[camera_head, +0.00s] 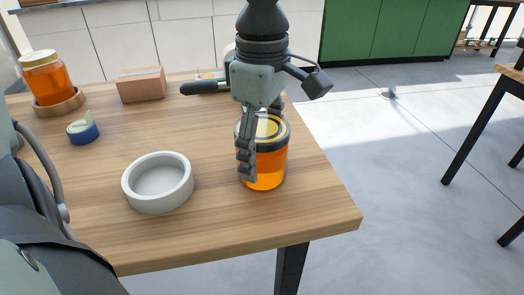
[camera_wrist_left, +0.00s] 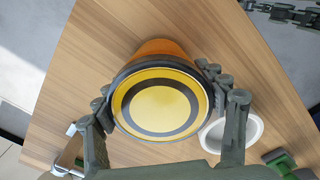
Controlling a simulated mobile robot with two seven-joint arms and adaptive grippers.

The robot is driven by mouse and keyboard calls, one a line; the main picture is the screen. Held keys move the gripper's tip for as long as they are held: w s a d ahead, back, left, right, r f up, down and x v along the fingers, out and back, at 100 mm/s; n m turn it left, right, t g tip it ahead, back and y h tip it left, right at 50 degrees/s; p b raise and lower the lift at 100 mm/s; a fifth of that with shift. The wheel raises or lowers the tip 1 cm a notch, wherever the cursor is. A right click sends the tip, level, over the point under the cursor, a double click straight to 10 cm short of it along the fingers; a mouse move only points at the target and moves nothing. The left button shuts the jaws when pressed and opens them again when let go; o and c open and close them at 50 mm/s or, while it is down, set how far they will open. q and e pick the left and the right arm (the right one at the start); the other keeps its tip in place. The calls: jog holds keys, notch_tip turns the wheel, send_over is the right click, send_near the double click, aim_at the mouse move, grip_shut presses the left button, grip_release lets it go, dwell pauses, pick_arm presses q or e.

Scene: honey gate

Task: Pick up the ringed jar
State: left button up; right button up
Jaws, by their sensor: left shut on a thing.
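The ringed jar (camera_head: 267,170) is an amber honey jar near the table's right end. Its yellow lid with a dark ring shows from above in the left wrist view (camera_wrist_left: 160,103). My left gripper (camera_head: 255,150) comes down from above and is shut on the jar, with fingers on both sides of the dark rim in the left wrist view (camera_wrist_left: 158,100). The jar is upright. I cannot tell whether its base touches the table.
A white round dish (camera_head: 140,199) stands left of the jar. Another honey jar (camera_head: 46,80) sits in a wooden ring at the far left. The table front (camera_head: 245,220) is clear.

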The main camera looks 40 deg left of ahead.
pick_arm(q)
jog(key=shift+c, duration=1.2)
jog(key=shift+r, duration=0.1)
